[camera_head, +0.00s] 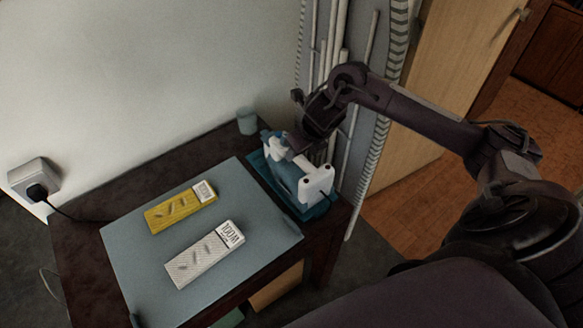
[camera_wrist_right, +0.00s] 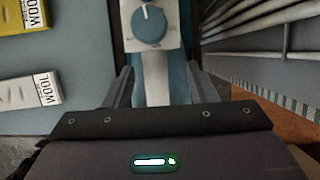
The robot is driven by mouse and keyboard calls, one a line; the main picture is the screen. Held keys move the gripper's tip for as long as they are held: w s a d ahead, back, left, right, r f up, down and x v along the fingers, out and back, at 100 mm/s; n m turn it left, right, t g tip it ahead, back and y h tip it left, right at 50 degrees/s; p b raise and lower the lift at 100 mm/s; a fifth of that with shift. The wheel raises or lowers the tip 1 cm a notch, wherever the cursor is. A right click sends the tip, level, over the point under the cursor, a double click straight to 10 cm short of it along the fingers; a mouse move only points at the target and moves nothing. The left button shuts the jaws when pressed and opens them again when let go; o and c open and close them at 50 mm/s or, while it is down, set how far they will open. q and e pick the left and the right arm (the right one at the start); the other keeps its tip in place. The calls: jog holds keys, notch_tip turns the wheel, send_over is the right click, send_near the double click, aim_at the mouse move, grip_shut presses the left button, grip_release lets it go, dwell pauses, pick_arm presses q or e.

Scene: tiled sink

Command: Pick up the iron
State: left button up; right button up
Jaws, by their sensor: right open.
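The blue and white iron (camera_head: 287,175) stands on a teal stand (camera_head: 262,165) at the right end of the dark table. In the right wrist view the iron (camera_wrist_right: 150,28) shows a white panel with a blue dial and a pale handle strip below it. My right gripper (camera_head: 302,146) is above the iron in the head view. In the wrist view the right gripper (camera_wrist_right: 160,82) is open, with one finger on each side of the iron's body. Whether the fingers touch it cannot be told. My left gripper is not in view.
A grey mat (camera_head: 130,245) on the dark table (camera_head: 85,245) holds a yellow wool pack (camera_head: 178,208) and a white wool pack (camera_head: 203,257). A small blue-grey cup (camera_head: 246,122) stands by the wall. White pipes (camera_head: 340,40) and a hose rise close behind the iron.

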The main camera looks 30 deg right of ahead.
jog(key=shift+w+a+f, duration=0.1)
jog(key=shift+a+f, duration=0.1)
jog(key=shift+f, duration=0.55)
jog(key=p+x, duration=0.1)
jog(key=x, duration=0.3)
jog(key=shift+a+r, duration=0.1)
jog(key=shift+a, duration=0.05)
jog(key=shift+w+f, duration=0.2)
jog(key=shift+f, duration=0.05)
jog(key=c, duration=1)
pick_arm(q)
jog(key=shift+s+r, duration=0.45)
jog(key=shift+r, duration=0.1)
pick_arm(e)
jog(key=shift+w+r, duration=0.15)
jog(key=shift+r, duration=0.1)
grip_shut()
jog(key=shift+r, duration=0.1)
